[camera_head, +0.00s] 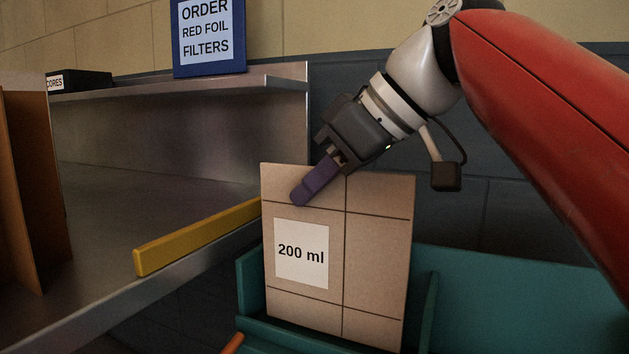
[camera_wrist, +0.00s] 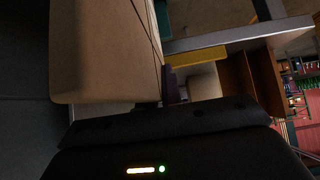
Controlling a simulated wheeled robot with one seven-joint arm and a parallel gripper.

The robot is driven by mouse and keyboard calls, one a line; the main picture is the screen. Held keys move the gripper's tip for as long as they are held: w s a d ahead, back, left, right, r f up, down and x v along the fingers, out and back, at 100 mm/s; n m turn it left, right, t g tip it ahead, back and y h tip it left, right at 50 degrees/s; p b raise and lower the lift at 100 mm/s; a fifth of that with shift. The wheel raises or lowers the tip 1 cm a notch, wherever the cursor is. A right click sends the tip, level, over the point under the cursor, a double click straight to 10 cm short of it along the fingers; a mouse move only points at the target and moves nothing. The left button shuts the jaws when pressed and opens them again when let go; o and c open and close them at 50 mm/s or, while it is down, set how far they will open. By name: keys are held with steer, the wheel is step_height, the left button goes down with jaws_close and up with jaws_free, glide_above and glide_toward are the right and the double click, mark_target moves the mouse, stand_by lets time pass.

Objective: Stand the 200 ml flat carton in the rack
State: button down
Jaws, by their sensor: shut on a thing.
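The flat brown carton (camera_head: 380,255) with the white "200 ml" label is upright and slightly tilted in the head view, in front of part of the teal rack (camera_head: 530,300). Its lower edge is near the rack's front lip; I cannot tell whether it rests on the rack's floor. My gripper (camera_head: 313,185) is shut on the carton's upper left part, one purple finger lying across the near face. The other finger is hidden behind it. In the wrist view the carton (camera_wrist: 105,50) fills the upper left, beside a purple finger (camera_wrist: 172,85).
A metal shelf bench (camera_head: 150,190) with a yellow bar (camera_head: 195,238) along its edge stands left of the carton. Brown panels (camera_head: 30,190) stand at far left. A blue-framed sign (camera_head: 208,35) and a dark box (camera_head: 85,80) are on the upper shelf. The rack's right side looks empty.

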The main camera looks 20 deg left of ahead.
steer(key=shift+f, duration=0.2)
steer(key=c, duration=1.5)
jaws_free()
steer(key=shift+d, duration=0.1)
